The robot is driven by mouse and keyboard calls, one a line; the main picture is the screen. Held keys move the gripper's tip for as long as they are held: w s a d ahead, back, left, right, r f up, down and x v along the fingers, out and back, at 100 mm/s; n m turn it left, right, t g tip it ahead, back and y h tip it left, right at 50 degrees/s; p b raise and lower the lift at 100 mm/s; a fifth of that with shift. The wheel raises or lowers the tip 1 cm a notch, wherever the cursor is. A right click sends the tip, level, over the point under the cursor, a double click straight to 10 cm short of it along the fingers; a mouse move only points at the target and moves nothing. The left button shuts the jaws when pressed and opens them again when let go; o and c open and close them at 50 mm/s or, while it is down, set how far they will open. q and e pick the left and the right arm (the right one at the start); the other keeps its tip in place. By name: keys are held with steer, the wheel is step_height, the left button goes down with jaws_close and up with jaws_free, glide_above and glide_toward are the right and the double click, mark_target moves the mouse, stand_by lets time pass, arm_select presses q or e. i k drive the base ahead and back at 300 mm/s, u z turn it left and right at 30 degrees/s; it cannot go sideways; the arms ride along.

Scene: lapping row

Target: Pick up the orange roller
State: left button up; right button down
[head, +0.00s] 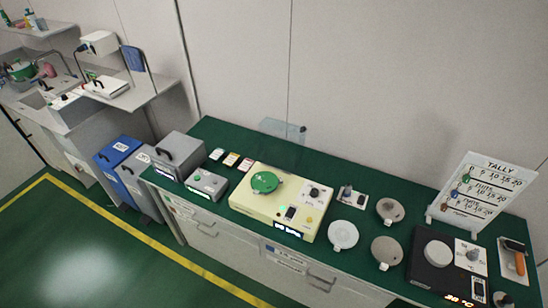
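An orange roller (519,261) lies at the far right end of the green-topped bench. Its orange handle shows against a pale plate, with a dark part at its upper end. The small size hides its finer detail. It is right of a black unit (431,270) with a round grey disc on top and a lit orange display. Neither of my grippers is in the head view, so nothing is seen touching the roller.
A white TALLY board (486,190) stands behind the black unit, near the roller. A cream machine (280,208) with a green disc sits mid-bench. Several grey round plates lie between them. Bins (117,150) and a sink are at left. The green floor in front is clear.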

mark_target(519, 261)
steer(key=z, duration=3.1)
steer(key=k, duration=1.05)
steer(key=z, duration=1.2)
steer(key=i, duration=0.3)
steer(key=u, duration=0.75)
steer(key=i, duration=1.25)
steer(key=u, duration=0.95)
